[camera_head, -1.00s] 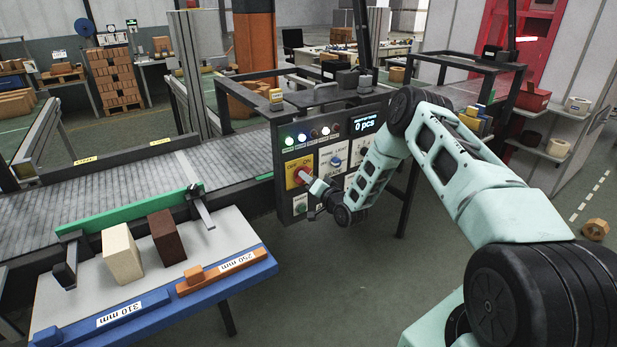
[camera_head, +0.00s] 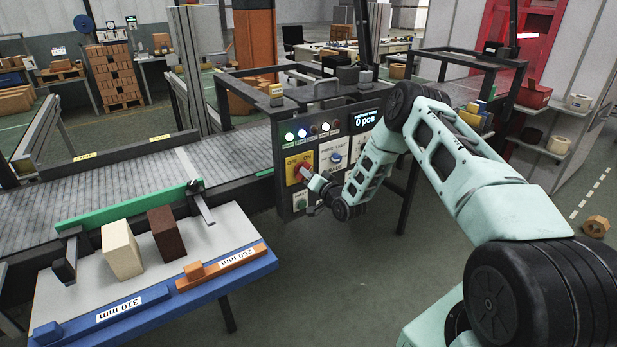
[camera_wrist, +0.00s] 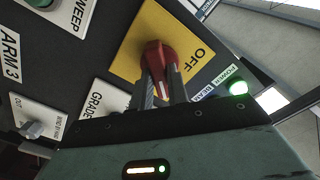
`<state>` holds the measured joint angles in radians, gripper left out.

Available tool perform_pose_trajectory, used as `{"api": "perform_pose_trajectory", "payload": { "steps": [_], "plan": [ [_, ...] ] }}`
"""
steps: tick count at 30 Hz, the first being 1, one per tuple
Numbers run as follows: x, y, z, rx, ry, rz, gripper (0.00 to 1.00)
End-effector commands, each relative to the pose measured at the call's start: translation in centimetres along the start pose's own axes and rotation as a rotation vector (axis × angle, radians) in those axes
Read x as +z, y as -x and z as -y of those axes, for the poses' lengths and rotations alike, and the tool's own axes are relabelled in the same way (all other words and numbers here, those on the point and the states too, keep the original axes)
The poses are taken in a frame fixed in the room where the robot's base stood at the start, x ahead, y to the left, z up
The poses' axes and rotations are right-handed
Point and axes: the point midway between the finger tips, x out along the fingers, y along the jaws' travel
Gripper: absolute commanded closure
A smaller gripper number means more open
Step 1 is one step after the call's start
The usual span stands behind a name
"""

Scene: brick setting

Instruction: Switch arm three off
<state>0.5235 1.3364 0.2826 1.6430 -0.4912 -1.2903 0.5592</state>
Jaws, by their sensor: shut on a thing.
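A dark control panel (camera_head: 330,150) carries a yellow plate (camera_wrist: 122,62) marked OFF and ON, with a red rotary knob (camera_wrist: 157,52) on it. My gripper (camera_wrist: 162,85) is shut on this red knob, one finger on each side. In the head view my gripper (camera_head: 309,178) reaches the panel at the yellow plate from the lower right. A white ARM 3 label (camera_wrist: 10,55) shows at the left edge of the wrist view. A small grey toggle (camera_wrist: 34,130) sits on a white plate below that label, apart from my gripper.
A green POWER lamp (camera_wrist: 238,88) is lit beside the yellow plate. A display (camera_head: 365,120) reads 0 pcs. A roller conveyor (camera_head: 110,185) runs to the panel's left, with a blue-edged table (camera_head: 215,290) in front holding two blocks. The floor before the panel is clear.

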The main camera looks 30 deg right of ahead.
Motion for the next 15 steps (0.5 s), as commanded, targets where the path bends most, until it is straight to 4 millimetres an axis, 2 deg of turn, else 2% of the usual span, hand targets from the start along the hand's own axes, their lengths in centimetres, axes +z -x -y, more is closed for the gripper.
{"api": "perform_pose_trajectory", "payload": {
  "steps": [15],
  "plan": [
    [0.42,-0.06,-0.18,-0.003,0.428,-0.001,1.0]
  ]
}}
